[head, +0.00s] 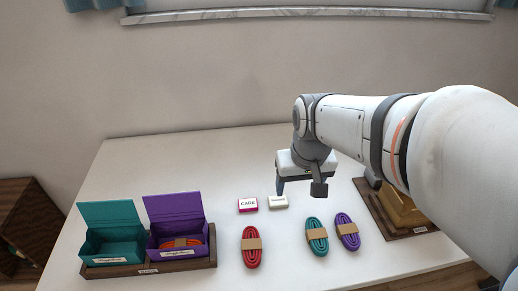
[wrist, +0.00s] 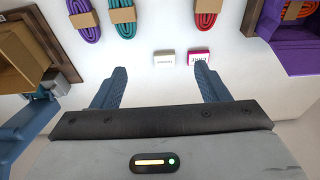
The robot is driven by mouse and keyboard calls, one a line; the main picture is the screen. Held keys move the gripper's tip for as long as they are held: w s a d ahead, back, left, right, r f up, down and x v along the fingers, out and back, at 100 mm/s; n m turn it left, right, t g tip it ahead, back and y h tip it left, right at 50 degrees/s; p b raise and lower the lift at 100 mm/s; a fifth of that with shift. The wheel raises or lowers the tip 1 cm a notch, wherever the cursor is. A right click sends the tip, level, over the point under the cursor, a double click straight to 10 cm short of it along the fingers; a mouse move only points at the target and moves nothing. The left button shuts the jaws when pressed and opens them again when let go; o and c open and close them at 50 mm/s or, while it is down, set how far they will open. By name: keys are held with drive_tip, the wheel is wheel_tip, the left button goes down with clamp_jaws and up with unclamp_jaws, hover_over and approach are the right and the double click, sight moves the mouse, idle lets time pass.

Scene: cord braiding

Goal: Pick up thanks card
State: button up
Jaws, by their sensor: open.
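A small beige card block (head: 278,202) lies flat on the white table, with dark lettering too small to read surely; it may be the thanks card. It also shows in the wrist view (wrist: 164,58). A pink card (head: 248,205) marked CARE lies just left of it in the head view, and in the wrist view (wrist: 199,57) it is on the right. My gripper (head: 300,188) is open and empty above the table, behind and to the right of the beige card. In the wrist view the beige card is just beyond the spread fingertips (wrist: 161,72), roughly centred.
Red (head: 251,247), teal (head: 317,236) and purple (head: 347,232) banded cords lie in front of the cards. A wooden tray (head: 205,262) holds a teal box (head: 112,243) and a purple box (head: 176,224) with an orange cord. A brown stand (head: 378,217) is at right.

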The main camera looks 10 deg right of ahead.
sight(278, 202)
drive_tip(key=shift+o, duration=1.3)
drive_tip(key=w+f+g+b, duration=0.1)
drive_tip(key=w+f+b, duration=0.1)
drive_tip(key=w+f, duration=0.5)
drive_tip(key=w+f+g+b, duration=0.1)
drive_tip(key=w+f+b, duration=0.2)
drive_tip(key=w+f, duration=0.4)
drive_tip(key=shift+w+d+f+b, duration=0.2)
drive_tip(key=shift+f+b, duration=0.1)
drive_tip(key=shift+f, duration=0.35)
drive_tip(key=f, duration=0.8)
drive_tip(key=shift+w+a, duration=0.25)
drive_tip(key=shift+a, duration=0.1)
drive_tip(key=shift+r, duration=0.1)
drive_tip(key=c, duration=1.1)
